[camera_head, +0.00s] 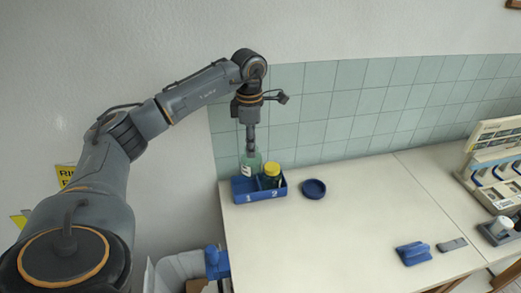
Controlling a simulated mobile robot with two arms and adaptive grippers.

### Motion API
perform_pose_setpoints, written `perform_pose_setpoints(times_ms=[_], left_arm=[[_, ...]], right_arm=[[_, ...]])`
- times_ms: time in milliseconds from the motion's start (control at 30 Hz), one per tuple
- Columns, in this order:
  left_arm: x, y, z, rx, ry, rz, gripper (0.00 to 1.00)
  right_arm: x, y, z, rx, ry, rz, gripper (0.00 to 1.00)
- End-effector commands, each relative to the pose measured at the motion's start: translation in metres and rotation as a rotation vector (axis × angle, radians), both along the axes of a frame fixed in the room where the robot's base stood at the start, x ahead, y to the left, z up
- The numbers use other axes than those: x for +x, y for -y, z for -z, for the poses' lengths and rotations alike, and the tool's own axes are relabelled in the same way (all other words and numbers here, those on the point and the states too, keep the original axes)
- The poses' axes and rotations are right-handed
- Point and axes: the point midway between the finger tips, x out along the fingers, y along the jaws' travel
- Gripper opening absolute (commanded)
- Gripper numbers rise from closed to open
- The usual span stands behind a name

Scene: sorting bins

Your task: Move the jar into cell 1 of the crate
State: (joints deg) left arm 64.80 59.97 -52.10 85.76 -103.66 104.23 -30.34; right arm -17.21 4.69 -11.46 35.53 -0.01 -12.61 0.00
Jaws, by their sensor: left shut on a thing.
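The blue crate (262,193) stands at the far left end of the table against the tiled wall. Its front is marked 1 on the left and 2 on the right. My left gripper (251,149) points down over cell 1 and is shut on the top of a see-through greenish jar (247,168) with a pale label. The jar is upright at cell 1. Its lower end meets the crate's rim, and I cannot tell whether it rests on the cell floor. A dark container with a yellow lid (272,170) stands in cell 2. My right gripper is not in view.
A round dark blue dish (314,189) lies right of the crate. A blue object (413,253) and a grey one (452,245) lie near the front edge. A rack (492,165) stands at the far right. The middle of the table is clear.

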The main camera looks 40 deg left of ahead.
Motion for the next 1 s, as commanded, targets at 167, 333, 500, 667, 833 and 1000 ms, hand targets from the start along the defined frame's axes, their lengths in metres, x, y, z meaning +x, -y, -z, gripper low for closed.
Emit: perform_pose_setpoints(times_ms=[167,333,500,667,833,1000], left_arm=[[0.000,-0.023,-0.002,0.003,-0.002,-0.164,0.00],[0.000,-0.027,0.002,0.003,-0.002,-0.206,0.00],[0.000,-0.027,0.014,0.003,-0.002,-0.205,0.00],[0.000,-0.027,0.032,0.003,-0.002,-0.204,0.00],[0.000,-0.027,0.052,0.003,-0.002,-0.204,0.00],[0.000,-0.027,0.056,0.003,-0.001,-0.203,0.00]], right_arm=[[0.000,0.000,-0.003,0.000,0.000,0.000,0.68],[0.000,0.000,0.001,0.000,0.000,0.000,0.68],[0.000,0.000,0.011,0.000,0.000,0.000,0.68],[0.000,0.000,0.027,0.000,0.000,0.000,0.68],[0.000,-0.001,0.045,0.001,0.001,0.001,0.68],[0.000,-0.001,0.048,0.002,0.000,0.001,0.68]])
